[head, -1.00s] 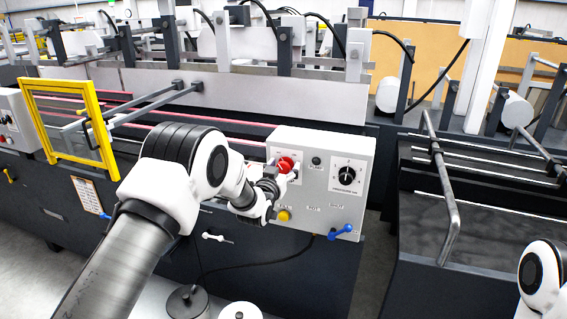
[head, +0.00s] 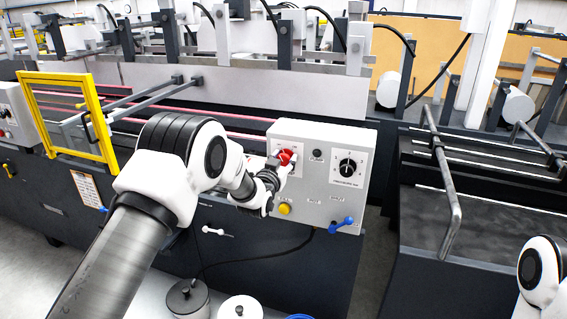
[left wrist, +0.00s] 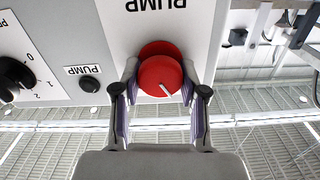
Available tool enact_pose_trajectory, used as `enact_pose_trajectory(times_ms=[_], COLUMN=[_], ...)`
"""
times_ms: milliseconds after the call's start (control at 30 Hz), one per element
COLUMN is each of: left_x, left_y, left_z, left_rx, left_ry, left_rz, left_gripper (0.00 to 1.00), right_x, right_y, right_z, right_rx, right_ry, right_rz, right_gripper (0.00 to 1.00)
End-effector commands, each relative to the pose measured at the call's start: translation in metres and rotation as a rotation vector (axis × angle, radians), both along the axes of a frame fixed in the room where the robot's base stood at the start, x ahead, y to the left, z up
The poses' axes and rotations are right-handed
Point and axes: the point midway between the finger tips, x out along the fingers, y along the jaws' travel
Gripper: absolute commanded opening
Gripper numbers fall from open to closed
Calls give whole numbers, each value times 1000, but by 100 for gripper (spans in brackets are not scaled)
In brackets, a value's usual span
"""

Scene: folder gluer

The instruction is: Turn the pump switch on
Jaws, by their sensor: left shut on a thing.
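The pump switch is a round red knob (head: 285,156) on the grey control box (head: 325,137). My left gripper (head: 276,168) is at the knob. In the left wrist view its two fingers (left wrist: 160,92) stand on either side of the knob, closed on it. A dark round lamp (left wrist: 89,85) labelled PUMP is beside it. My right gripper is out of view.
The box also carries a black rotary dial (head: 347,167), a yellow button (head: 285,209) and a blue lever (head: 342,223). A yellow frame guard (head: 107,135) stands at the left. A metal rail (head: 444,190) is at the right. Pots (head: 188,299) stand on the floor.

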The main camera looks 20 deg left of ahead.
Motion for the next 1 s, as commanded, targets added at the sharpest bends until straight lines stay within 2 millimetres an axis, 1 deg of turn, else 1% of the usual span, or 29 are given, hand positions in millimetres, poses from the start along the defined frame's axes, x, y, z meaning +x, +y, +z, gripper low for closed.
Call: enact_pose_trajectory(times_ms=[33,267,500,800,1000], left_x=[0,0,0,0,0], left_y=[0,-1,-2,-3,-3], left_z=[-4,-6,-6,-6,-6], left_rx=[27,210,439,723,892], left_ry=[-3,-9,-17,-26,-31], left_rz=[0,0,1,0,0], left_gripper=[7,8,8,7,7], right_x=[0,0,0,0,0], right_y=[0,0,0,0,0], right_z=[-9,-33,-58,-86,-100], right_rx=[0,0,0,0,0], right_ry=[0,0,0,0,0], right_rz=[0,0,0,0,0], right_gripper=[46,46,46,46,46])
